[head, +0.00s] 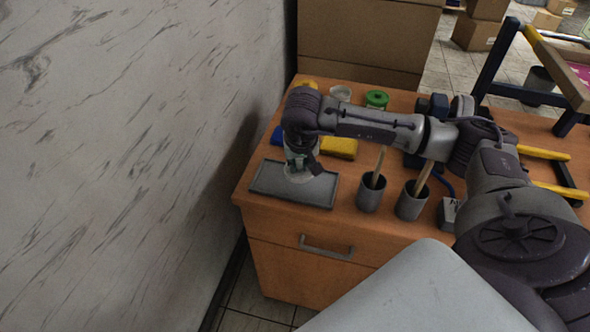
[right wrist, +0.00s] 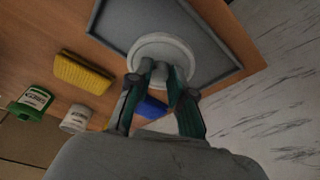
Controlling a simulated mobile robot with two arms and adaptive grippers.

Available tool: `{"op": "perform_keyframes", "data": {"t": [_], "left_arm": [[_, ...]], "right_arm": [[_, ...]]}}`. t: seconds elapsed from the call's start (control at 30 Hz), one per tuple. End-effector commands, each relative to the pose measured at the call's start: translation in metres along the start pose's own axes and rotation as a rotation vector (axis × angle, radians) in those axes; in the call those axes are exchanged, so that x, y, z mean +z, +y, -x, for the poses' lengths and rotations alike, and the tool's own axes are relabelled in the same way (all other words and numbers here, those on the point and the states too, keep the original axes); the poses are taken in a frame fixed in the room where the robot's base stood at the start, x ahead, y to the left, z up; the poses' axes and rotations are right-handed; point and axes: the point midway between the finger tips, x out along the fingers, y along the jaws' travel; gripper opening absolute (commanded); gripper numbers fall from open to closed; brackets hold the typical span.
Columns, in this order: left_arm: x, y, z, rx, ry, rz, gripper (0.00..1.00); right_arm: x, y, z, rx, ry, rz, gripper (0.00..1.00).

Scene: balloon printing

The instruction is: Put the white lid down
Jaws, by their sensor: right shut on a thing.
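The white lid (right wrist: 178,48) is a round disc with a small knob, seen best in the right wrist view. My right gripper (right wrist: 160,72) is shut on the lid's knob. In the head view the lid (head: 298,175) is at the grey tray (head: 262,187), under my right gripper (head: 299,163). The tray also shows behind the lid in the right wrist view (right wrist: 113,30). I cannot tell whether the lid touches the tray's floor. The left gripper is not in view.
A marbled wall (head: 130,150) is close on the left.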

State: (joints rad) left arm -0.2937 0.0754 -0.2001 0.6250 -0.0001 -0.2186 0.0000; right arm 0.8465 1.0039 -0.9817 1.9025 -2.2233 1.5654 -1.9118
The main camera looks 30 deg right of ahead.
Motion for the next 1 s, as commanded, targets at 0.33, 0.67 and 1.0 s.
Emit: {"op": "perform_keyframes", "data": {"t": [0.33, 0.67, 1.0], "left_arm": [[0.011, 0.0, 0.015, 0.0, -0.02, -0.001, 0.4], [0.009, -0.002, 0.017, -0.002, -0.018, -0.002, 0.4], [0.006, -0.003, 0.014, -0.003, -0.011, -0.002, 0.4]], "right_arm": [[0.001, -0.01, -0.032, 0.004, -0.004, 0.001, 0.0], [0.004, -0.011, -0.05, 0.001, 0.001, 0.0, 0.0], [0.005, -0.011, -0.052, 0.001, 0.001, 0.0, 0.41]]}}
